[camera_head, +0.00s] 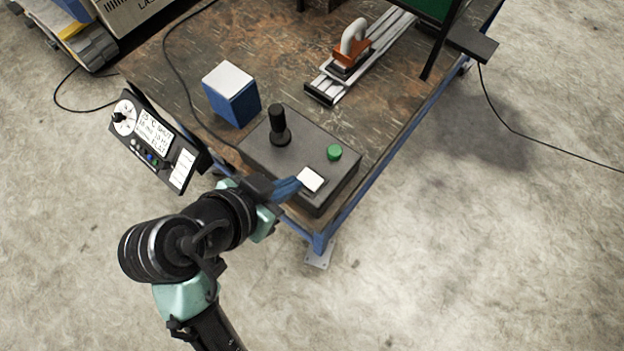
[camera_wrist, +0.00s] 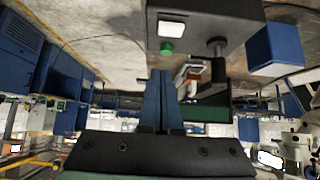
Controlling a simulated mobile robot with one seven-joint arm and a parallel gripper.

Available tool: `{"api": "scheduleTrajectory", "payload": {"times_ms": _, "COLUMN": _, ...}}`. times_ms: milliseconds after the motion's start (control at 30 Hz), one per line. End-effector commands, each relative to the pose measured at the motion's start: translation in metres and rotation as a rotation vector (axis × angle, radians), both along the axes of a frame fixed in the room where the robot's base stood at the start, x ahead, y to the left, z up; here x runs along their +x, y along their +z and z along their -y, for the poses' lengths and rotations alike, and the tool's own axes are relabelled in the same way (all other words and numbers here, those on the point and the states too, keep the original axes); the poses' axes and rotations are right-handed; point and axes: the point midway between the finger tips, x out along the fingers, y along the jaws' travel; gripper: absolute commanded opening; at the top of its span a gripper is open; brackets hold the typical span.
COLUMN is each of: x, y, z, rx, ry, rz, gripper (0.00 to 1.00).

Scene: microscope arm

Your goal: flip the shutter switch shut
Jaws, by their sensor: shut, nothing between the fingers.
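A black control box (camera_head: 296,165) sits at the table's near corner. It carries an upright black joystick (camera_head: 278,125), a green button (camera_head: 334,152) and a white square plate (camera_head: 311,180). No lever or label of a shutter switch can be made out on it. My gripper (camera_head: 298,184) has blue fingers, shut and empty, with the tips close beside the white plate; I cannot tell whether they touch. In the wrist view the closed fingers (camera_wrist: 163,76) point toward the box (camera_wrist: 205,20), below the green button (camera_wrist: 167,48) and white plate (camera_wrist: 179,28).
A tilted panel (camera_head: 152,142) with a dial, small knobs and text including "SHUT" stands left of my gripper. A blue box (camera_head: 231,94) with a white top stands behind it. A rail with an orange-and-white tool (camera_head: 351,48) lies farther back. Open floor lies right of the table.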

Motion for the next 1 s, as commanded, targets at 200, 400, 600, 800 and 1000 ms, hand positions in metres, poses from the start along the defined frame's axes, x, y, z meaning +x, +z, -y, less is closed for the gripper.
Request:
{"api": "scheduleTrajectory", "payload": {"times_ms": 200, "x": 0.026, "y": -0.033, "z": 0.021, "rx": -0.002, "ry": -0.005, "rz": -0.004, "gripper": 0.0}}
{"api": "scheduleTrajectory", "payload": {"times_ms": 400, "x": 0.046, "y": -0.064, "z": 0.035, "rx": 0.001, "ry": -0.001, "rz": -0.006, "gripper": 0.0}}
{"api": "scheduleTrajectory", "payload": {"times_ms": 600, "x": 0.045, "y": -0.089, "z": 0.034, "rx": 0.001, "ry": 0.0, "rz": -0.003, "gripper": 0.0}}
{"api": "scheduleTrajectory", "payload": {"times_ms": 800, "x": 0.045, "y": -0.097, "z": 0.034, "rx": 0.001, "ry": 0.0, "rz": -0.001, "gripper": 0.0}}
{"api": "scheduleTrajectory", "payload": {"times_ms": 1000, "x": 0.045, "y": -0.097, "z": 0.034, "rx": 0.001, "ry": 0.001, "rz": 0.0, "gripper": 0.0}}
